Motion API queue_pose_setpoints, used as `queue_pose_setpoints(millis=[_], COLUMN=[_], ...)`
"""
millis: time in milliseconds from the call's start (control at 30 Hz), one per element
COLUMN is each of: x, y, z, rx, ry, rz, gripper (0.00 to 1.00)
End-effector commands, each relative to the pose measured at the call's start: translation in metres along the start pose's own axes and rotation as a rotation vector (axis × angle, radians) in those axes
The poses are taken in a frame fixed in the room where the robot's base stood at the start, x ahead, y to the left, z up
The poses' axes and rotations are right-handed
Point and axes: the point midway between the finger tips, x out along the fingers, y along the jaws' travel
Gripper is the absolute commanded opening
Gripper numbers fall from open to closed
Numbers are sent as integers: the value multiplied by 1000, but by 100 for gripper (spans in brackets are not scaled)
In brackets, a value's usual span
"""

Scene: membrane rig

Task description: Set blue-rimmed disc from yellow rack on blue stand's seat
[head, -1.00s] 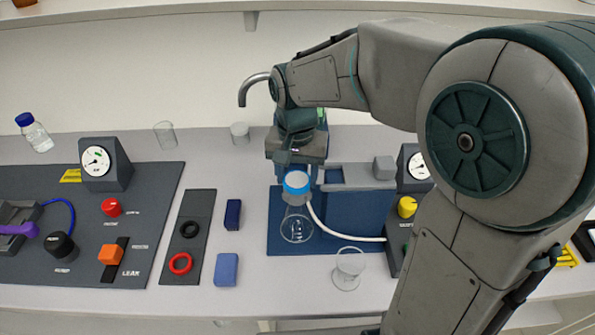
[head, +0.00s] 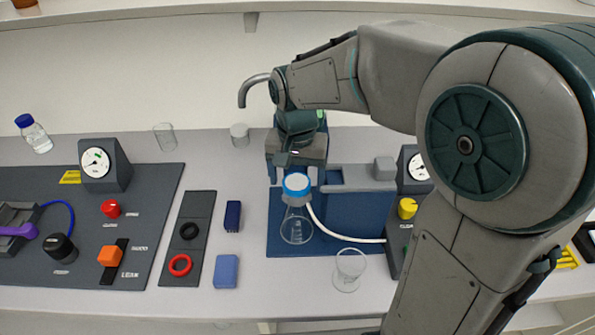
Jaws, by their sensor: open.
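The blue-rimmed disc (head: 297,183), pale on top with a bright blue edge, sits at the top of the clear flask-like stand (head: 296,228) on a dark blue base plate (head: 350,216). How well it is seated cannot be told. My gripper (head: 292,176) is open, pointing down just above and behind the disc, with a finger to either side. The gap between fingers and disc is too small to judge. A yellow piece (head: 567,257) shows at the far right, partly hidden by my arm; I cannot tell whether it is the yellow rack.
A clear beaker (head: 349,268) stands in front of the blue plate, and a white hose (head: 345,236) curves across it. A gauge box with a yellow knob (head: 407,208) is at right. Blue blocks (head: 226,271) and a ring strip (head: 187,255) lie left. My arm hides the right side.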

Motion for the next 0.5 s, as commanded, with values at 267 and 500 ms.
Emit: queue_pose_setpoints(millis=[267, 500], x=[-32, -88], y=[0, 0], z=[-1, -1], rx=[1, 0], ry=[6, 6], rz=[-3, -3], gripper=[78, 78])
